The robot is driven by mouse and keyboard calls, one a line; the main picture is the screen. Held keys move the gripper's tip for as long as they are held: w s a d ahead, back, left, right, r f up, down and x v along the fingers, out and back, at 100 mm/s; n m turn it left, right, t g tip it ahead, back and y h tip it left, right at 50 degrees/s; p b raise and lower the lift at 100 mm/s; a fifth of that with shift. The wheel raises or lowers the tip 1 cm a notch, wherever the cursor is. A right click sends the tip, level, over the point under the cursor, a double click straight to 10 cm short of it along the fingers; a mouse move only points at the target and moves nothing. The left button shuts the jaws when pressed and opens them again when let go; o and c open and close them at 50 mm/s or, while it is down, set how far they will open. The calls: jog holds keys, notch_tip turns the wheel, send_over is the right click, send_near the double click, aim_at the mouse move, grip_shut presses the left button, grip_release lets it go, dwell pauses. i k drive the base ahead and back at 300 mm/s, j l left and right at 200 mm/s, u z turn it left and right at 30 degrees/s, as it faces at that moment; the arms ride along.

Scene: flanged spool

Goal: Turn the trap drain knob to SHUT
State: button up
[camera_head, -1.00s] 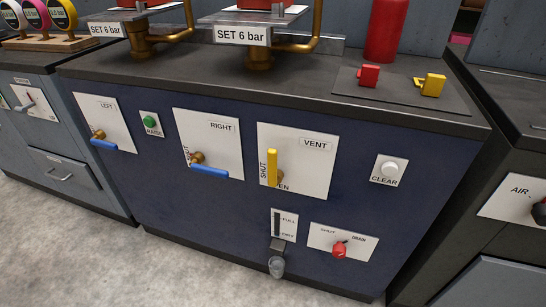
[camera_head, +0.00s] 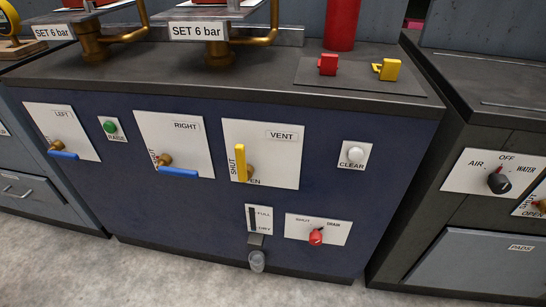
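The trap drain knob (camera_head: 316,237) is red and sits low on the blue cabinet front, on a white plate (camera_head: 336,229) lettered SHUT at left and DRAIN at right. A small pointer at the knob's upper right appears to lean toward DRAIN; it is too small to be sure. Left of it is a level gauge (camera_head: 259,220) marked FULL at the top, with a clear cup (camera_head: 257,261) below it. My gripper is not in view.
Above are the yellow VENT lever (camera_head: 241,163), white CLEAR button (camera_head: 355,154), and blue RIGHT (camera_head: 179,172) and LEFT (camera_head: 63,155) levers. A dark AIR/WATER selector (camera_head: 498,183) is on the right cabinet. The grey floor (camera_head: 200,285) in front looks clear.

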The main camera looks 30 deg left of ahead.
aim_at(315, 237)
jog(key=i+j+u, duration=0.15)
jog(key=u, duration=0.2)
jog(key=i+j+u, duration=0.1)
jog(key=u, duration=0.25)
jog(key=i+u, duration=0.15)
jog(key=u, duration=0.2)
